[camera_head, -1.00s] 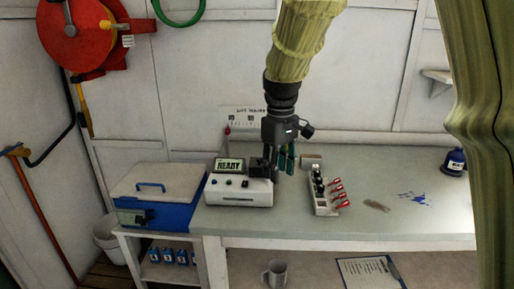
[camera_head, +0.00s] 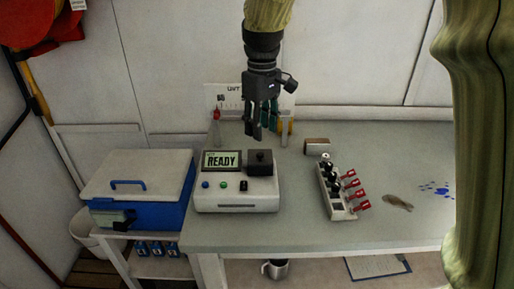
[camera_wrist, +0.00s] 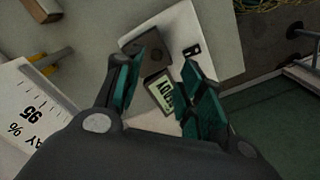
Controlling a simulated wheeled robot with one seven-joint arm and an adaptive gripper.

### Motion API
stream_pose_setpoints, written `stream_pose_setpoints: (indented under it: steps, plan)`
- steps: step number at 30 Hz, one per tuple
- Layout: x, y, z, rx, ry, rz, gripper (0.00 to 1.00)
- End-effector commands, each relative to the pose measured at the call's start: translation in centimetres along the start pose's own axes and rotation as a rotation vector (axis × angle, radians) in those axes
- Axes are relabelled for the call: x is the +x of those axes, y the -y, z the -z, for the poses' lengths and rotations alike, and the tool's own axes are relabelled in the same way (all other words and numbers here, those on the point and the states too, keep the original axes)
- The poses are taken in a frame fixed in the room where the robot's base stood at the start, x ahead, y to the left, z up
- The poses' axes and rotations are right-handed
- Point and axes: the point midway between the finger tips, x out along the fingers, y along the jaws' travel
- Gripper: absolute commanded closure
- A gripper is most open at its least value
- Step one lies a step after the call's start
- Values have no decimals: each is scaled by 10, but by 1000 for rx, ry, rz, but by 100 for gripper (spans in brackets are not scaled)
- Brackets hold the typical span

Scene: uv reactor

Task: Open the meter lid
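The meter (camera_head: 236,199) is a white box on the bench with a lit "READY" screen (camera_head: 221,160) and small buttons. Its dark lid (camera_head: 261,169), with a knob on top, is closed at the right of the screen. My gripper (camera_head: 262,134) hangs above the lid in the head view, fingers down and apart from it. In the wrist view, my gripper (camera_wrist: 160,88) has its teal-padded fingers spread with nothing between them.
A blue cooler box (camera_head: 147,211) with a pale top stands left of the meter. A rack (camera_head: 338,203) of dark-capped vials and red-handled pieces stands to its right. A printed sheet and upright tools stand behind, near my gripper. Bench between meter and rack is clear.

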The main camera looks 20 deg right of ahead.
Motion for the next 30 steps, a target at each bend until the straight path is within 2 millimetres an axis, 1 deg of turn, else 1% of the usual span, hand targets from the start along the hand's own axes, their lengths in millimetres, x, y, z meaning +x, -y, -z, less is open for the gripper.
stream_pose_setpoints:
  steps: [3,9,15,21,29,30]
  plan:
    - [24,-4,6,1,9,5,61]
    - [59,-5,11,-1,13,7,61]
    - [82,-4,10,-1,12,7,61]
    - [92,-4,12,-4,11,6,61]
    - [93,-4,12,-3,10,6,61]
    - [93,-4,12,-3,10,6,64]
